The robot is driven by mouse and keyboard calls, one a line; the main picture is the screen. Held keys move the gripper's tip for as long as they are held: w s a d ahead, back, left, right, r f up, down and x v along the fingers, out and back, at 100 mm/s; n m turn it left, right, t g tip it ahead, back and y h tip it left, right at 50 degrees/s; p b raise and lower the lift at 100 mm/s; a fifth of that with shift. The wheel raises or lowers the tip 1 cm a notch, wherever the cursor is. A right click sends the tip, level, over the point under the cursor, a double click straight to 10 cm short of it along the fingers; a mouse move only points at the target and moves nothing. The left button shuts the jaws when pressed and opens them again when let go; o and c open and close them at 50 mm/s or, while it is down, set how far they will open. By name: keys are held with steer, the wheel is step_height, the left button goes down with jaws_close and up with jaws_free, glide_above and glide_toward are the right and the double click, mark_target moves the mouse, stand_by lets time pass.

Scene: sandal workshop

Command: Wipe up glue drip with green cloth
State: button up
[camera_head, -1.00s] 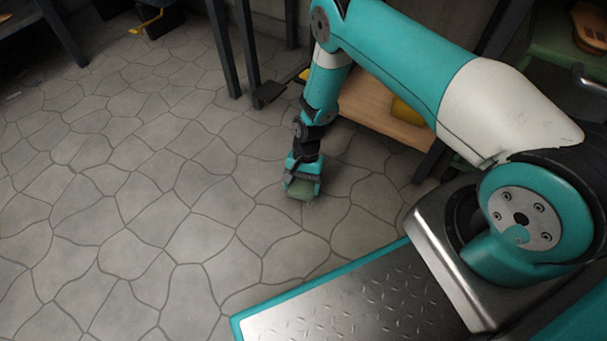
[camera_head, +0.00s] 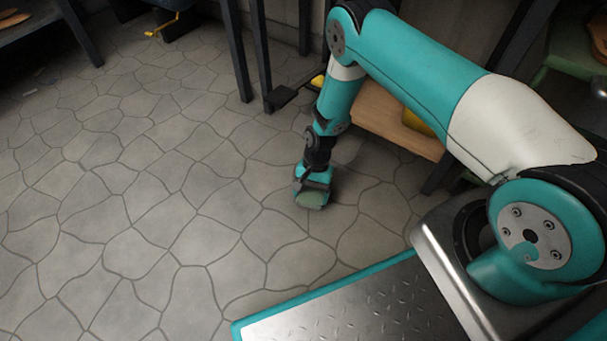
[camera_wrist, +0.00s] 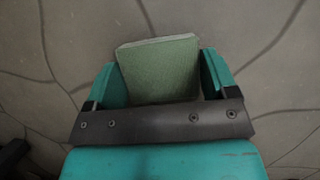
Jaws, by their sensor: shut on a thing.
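My gripper (camera_head: 312,190) is shut on the green cloth (camera_head: 309,200), low over the stone floor beside my base. In the wrist view the cloth (camera_wrist: 160,68) is a flat, folded green pad between the two teal fingers of my gripper (camera_wrist: 160,82). Its far edge sticks out past the fingertips. I cannot tell whether the cloth touches the floor. No glue drip shows in either view; it may be hidden under the cloth or gripper.
The grey stone floor (camera_head: 130,200) is open to the left. Dark table legs (camera_head: 236,50) stand behind my arm. A low wooden shelf (camera_head: 385,115) with a yellow thing (camera_head: 417,122) on it is to the right of my gripper.

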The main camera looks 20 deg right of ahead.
step_height(320, 180, up, 4)
steer(key=shift+f+p, duration=0.25)
steer(key=shift+p, duration=1)
steer(key=shift+a+r+p, duration=0.2)
steer(key=shift+r+p, duration=0.45)
steer(key=shift+r, duration=0.05)
steer(key=shift+r+p, duration=1.4)
steer(key=shift+r, duration=0.2)
